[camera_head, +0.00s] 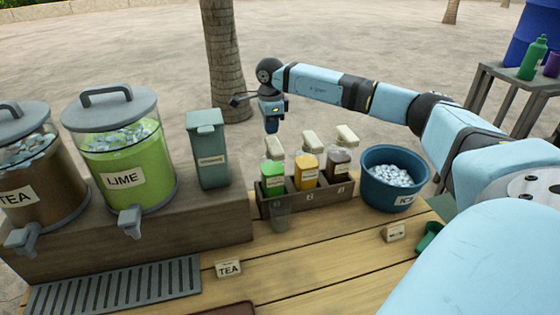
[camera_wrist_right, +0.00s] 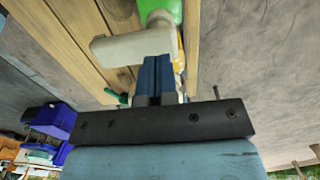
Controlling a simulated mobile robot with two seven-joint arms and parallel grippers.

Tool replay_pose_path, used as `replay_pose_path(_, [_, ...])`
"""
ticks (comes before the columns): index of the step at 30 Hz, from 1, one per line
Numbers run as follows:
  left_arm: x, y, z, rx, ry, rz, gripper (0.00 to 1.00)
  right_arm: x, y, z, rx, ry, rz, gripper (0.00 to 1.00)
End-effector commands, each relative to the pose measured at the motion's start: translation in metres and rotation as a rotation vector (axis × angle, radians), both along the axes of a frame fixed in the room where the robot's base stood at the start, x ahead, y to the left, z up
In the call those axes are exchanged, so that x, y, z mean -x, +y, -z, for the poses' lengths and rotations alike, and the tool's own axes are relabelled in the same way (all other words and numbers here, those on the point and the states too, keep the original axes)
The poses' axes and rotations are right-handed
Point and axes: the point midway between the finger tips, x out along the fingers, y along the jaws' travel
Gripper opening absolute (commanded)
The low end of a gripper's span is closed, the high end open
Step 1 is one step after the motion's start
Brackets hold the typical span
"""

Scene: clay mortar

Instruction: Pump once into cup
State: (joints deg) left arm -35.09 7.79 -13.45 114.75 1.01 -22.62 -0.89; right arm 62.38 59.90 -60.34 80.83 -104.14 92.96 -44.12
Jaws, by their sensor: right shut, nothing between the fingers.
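Three pump bottles with pale pump heads stand in a dark wooden rack (camera_head: 333,193): a green one (camera_head: 272,171), a yellow one (camera_head: 306,180) and a brown one (camera_head: 338,161). A clear cup (camera_head: 280,218) stands at the front of the rack, below the green bottle. My right gripper (camera_head: 271,127) is shut and empty, fingers pointing down, just above the green bottle's pump head (camera_head: 274,147). In the right wrist view its blue fingers (camera_wrist_right: 154,80) overlap the pale pump head (camera_wrist_right: 118,47); I cannot tell whether they touch. My left gripper is not in view.
A blue ice bucket (camera_head: 368,192) stands right of the rack. A grey-green canister (camera_head: 207,158), a lime dispenser (camera_head: 122,165) and a tea dispenser (camera_head: 45,190) stand on the left. A drip grate (camera_head: 115,288) lies in front of them. The front planks are mostly clear.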

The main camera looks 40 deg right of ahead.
Motion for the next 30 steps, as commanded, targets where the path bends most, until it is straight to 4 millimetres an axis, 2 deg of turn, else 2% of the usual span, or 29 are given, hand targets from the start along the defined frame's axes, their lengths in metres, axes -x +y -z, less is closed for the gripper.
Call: replay_pose_path(30, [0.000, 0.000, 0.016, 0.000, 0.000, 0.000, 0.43, 0.000, 0.000, 0.036, 0.000, 0.001, 0.000, 0.00])
